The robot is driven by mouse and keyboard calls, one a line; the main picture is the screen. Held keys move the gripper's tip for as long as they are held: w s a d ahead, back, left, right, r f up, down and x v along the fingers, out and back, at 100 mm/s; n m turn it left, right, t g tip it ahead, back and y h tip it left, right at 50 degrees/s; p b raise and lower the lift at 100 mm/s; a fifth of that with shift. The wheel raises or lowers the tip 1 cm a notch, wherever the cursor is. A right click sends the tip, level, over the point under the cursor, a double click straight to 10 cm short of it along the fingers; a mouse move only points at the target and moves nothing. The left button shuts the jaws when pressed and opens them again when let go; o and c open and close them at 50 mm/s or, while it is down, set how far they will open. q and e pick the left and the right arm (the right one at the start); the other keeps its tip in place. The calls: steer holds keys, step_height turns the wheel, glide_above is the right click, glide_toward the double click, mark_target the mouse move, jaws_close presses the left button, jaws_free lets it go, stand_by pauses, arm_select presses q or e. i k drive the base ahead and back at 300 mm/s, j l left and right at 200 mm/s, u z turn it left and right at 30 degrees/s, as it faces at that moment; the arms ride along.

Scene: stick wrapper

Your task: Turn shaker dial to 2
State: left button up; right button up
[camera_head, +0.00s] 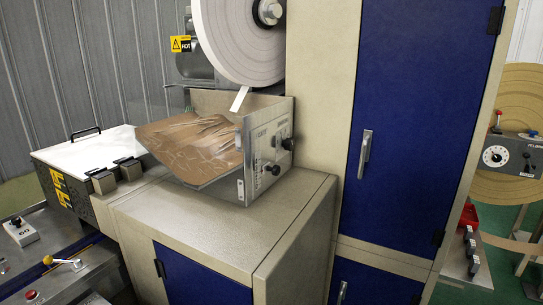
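A metal hopper (245,185) holds many thin brown sticks (195,145) and sits on a beige cabinet. Its right side panel carries black knobs, an upper one (287,143) and a lower one (273,169), with small labels and switches. At the far right, a grey control box (520,152) has a round white dial (495,156) with dark marks and a black knob (528,154). I cannot tell which of these is the shaker dial, and the numbers are too small to read. Neither of my grippers is in view.
A large white paper roll (240,35) hangs above the hopper. A tall blue-doored cabinet (415,110) stands between the hopper and the grey box. A beige cabinet top (210,215) lies below the hopper. Levers (65,262) and a "GO" button box (20,232) are at lower left.

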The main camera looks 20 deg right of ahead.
mark_target(288, 144)
steer(key=l+z, duration=0.1)
steer(key=l, duration=0.75)
steer(key=i+l, duration=0.15)
steer(key=l, duration=0.75)
steer(key=z, duration=0.05)
